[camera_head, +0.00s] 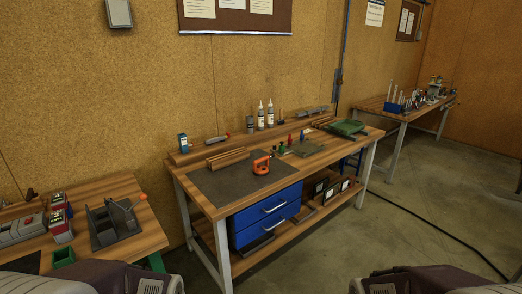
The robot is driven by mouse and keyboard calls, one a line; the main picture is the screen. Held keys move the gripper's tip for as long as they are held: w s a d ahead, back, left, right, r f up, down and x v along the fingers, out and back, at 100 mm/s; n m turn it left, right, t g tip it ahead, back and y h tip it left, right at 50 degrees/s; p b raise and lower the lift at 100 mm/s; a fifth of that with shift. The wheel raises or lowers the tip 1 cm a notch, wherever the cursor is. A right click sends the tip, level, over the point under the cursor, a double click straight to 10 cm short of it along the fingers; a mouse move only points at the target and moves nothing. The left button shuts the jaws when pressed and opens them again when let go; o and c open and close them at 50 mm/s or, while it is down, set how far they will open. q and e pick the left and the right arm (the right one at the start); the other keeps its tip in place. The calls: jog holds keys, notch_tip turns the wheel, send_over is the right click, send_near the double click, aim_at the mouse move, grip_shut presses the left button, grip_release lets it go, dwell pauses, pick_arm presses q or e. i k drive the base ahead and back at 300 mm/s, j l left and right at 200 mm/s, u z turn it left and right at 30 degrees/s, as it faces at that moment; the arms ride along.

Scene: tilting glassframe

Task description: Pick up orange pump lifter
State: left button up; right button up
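The orange pump lifter (261,166) stands on the dark grey mat (222,184) on the middle workbench, near the bench's front edge. It is small in the view, and its handle side cannot be made out clearly. My two arms show only as dark rounded parts at the bottom left and bottom right corners. Neither gripper is in the view, and both arm parts are well apart from the lifter.
The workbench (327,157) has blue drawers (266,214) below. Wooden strips (228,158), white bottles (261,115) and a green tray (345,128) are on it. A left table (140,240) holds grey and red items. Concrete floor is free in front, with a black cable (440,237) across it.

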aim_at(257, 170)
jog(key=i+l+u, duration=0.15)
jog(key=i+u, duration=0.25)
jog(key=i, duration=0.15)
jog(key=i+l+u, duration=0.35)
jog(key=i, duration=0.2)
jog(key=i+l+u, duration=0.8)
jog(key=i+l, duration=0.15)
jog(key=l, duration=0.1)
